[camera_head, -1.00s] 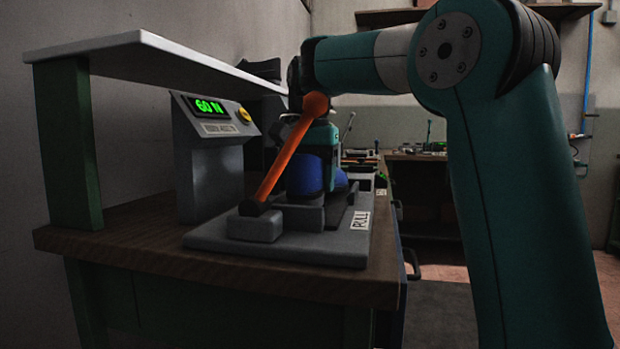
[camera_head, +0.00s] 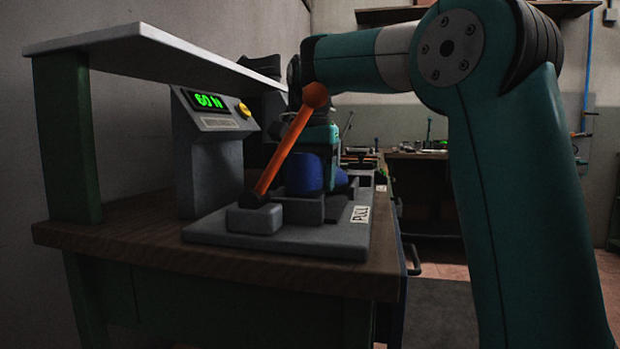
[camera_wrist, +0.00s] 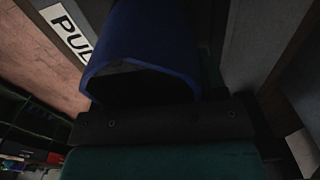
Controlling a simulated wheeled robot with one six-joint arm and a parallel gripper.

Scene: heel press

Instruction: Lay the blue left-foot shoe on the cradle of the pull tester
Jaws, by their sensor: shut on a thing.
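The blue shoe (camera_head: 303,174) is low at the cradle (camera_head: 300,212) of the pull tester, behind the orange lever. My gripper (camera_head: 318,150) is above it and shut on it. In the wrist view the blue shoe (camera_wrist: 150,45) shows its dark opening close to my gripper's dark body. The fingertips are hidden. I cannot tell whether the shoe rests fully on the cradle. The tester's grey base plate (camera_head: 225,235) carries a PULL label (camera_head: 360,214), which shows partly in the wrist view (camera_wrist: 68,32).
The orange lever (camera_head: 285,150) slants up in front of the shoe. A display post (camera_head: 210,165) reading 60 N, with a yellow button (camera_head: 244,110), stands left. A white shelf (camera_head: 150,50) overhangs the bench (camera_head: 120,235) at left.

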